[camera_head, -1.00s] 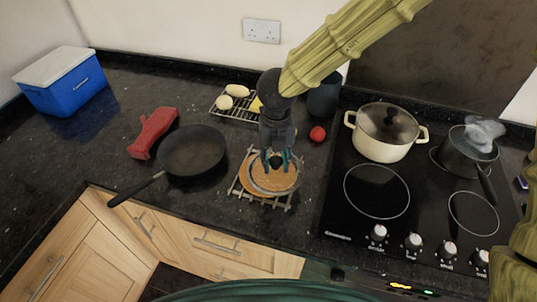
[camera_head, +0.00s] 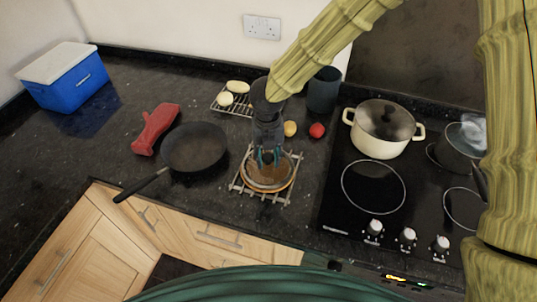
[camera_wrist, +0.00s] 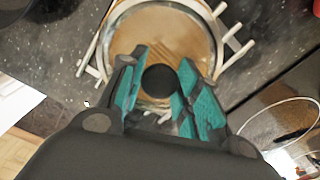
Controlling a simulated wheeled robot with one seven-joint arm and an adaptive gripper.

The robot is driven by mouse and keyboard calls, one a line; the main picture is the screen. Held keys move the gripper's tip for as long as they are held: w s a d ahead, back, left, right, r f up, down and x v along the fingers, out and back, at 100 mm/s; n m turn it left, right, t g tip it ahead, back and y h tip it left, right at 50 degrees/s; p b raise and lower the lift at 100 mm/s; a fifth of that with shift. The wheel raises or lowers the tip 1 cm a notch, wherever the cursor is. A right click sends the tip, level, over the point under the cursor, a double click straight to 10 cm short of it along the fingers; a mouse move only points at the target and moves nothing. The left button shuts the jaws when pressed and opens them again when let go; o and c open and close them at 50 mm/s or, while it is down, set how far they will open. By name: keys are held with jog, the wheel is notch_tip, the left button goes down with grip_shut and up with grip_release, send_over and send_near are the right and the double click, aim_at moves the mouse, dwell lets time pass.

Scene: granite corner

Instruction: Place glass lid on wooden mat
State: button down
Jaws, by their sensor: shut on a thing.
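The glass lid (camera_wrist: 211,30) is a clear disc with a metal rim and a round black knob (camera_wrist: 160,80). My gripper (camera_head: 268,156) is shut on the lid's knob, with its teal fingers on either side of it in the wrist view (camera_wrist: 162,88). The lid lies over the round wooden mat (camera_head: 265,187), whose brown grain shows through the glass. In the head view the lid and mat nearly line up. I cannot tell whether the lid touches the mat.
A slatted metal trivet (camera_head: 239,185) lies under the mat. A black pan (camera_head: 194,148) and a red object (camera_head: 157,129) are to the left. A cream pot (camera_head: 380,135) and a saucepan (camera_head: 458,150) stand on the hob at right. A wire rack (camera_head: 232,104) and a tomato (camera_head: 317,130) are behind.

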aim_at(268, 156)
jog(key=shift+f, duration=0.2)
jog(key=c, duration=1)
grip_release()
jog(key=shift+c, duration=0.2)
notch_tip(268, 156, up, 12)
jog(key=b, duration=0.2)
jog(key=shift+r, duration=0.2)
